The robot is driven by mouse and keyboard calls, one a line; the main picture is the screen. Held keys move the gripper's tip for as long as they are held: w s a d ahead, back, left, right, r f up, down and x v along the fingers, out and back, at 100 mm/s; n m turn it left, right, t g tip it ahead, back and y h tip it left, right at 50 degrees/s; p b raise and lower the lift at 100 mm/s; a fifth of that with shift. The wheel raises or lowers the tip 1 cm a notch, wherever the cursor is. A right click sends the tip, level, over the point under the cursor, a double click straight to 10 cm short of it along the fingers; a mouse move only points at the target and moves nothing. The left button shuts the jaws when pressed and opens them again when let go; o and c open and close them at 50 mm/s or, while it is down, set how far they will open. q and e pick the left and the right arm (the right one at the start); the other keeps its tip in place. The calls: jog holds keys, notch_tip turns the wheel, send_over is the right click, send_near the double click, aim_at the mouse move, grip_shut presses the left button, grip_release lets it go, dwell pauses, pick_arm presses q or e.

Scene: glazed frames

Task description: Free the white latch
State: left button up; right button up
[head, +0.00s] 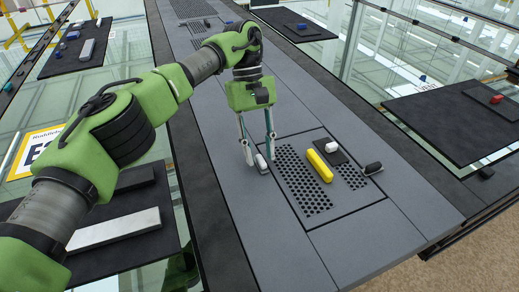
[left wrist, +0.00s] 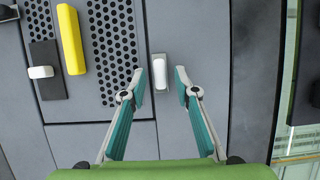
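A small white latch (head: 261,163) with a dark part lies at the left edge of a perforated panel (head: 303,190). In the left wrist view the white latch (left wrist: 160,72) is a short upright block, just beyond and between my fingertips. My left gripper (head: 258,148) is open above it, fingers pointing down; it also shows in the left wrist view (left wrist: 161,87). I cannot tell whether a finger touches the latch. A yellow bar (head: 319,166) lies across the panel. Beside it, a white knob (head: 331,147) sits on a dark plate. My right gripper is not in view.
A black latch (head: 373,168) sits at the panel's right edge. Grey deck surrounds the panel and is clear in front. Dark side trays hold a light grey bar (head: 113,229) at left and a red piece (head: 496,99) at right. Glass panes stand around.

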aim_at(260, 156)
pick_arm(q)
notch_tip(260, 156, up, 10)
dwell(0.4)
jog(key=shift+f, duration=0.15)
